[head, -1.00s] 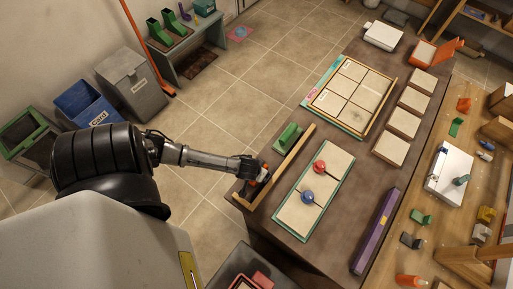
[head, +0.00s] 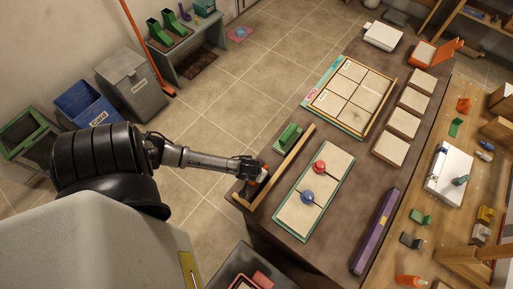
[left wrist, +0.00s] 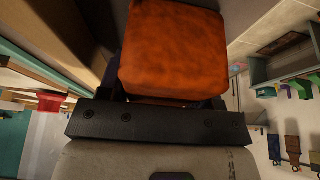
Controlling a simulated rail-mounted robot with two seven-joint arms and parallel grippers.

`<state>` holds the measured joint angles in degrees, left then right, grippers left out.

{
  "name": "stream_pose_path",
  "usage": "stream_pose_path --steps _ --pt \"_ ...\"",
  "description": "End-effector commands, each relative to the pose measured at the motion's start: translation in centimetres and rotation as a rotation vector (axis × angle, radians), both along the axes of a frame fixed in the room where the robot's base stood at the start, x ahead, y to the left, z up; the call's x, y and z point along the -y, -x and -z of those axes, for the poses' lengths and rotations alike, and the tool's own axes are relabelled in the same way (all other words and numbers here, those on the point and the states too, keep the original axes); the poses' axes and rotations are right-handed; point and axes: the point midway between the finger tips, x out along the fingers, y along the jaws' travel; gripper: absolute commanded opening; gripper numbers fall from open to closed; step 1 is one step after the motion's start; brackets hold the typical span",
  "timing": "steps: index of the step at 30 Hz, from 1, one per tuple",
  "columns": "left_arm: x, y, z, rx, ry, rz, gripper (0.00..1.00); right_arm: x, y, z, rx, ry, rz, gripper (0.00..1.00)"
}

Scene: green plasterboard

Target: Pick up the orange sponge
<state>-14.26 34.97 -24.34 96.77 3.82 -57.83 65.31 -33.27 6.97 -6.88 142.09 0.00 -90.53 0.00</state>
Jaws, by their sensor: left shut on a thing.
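The orange sponge (left wrist: 173,50) fills the top middle of the left wrist view, close to the camera, between the jaws of my left gripper. My left gripper (head: 256,180) is shut on it, at the near left end of the brown table in the head view. Only a small orange part of the sponge shows there; the gripper hides the rest. I cannot tell whether the sponge touches the table. My right gripper is not in view.
A wooden strip (head: 289,157) lies beside my left gripper, with a green-handled tool (head: 287,137) behind it. A board with a red knob (head: 319,167) and a blue knob (head: 306,197) lies to the right. Bare tabletop shows between the boards.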

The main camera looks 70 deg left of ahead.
Motion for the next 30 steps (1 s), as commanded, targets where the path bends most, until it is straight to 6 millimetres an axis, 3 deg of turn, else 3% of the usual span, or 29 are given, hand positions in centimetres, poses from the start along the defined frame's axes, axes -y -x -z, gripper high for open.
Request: stream_pose_path --steps 5,16,20,24,30 --pt "0.0 0.0 0.0 0.0 0.0 0.0 0.35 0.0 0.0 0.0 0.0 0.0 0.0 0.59" --pt "-0.1 0.0 -0.2 0.0 -0.001 0.002 0.35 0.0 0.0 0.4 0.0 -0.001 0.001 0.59" --pt "0.0 0.0 -1.8 0.002 0.001 0.0 0.35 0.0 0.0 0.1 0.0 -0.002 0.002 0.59" --pt "0.0 0.0 -4.7 0.003 0.001 0.001 0.35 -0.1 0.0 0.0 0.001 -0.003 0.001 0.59" --pt "4.4 -1.5 -7.0 0.004 0.005 0.0 0.35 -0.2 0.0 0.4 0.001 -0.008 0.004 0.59"
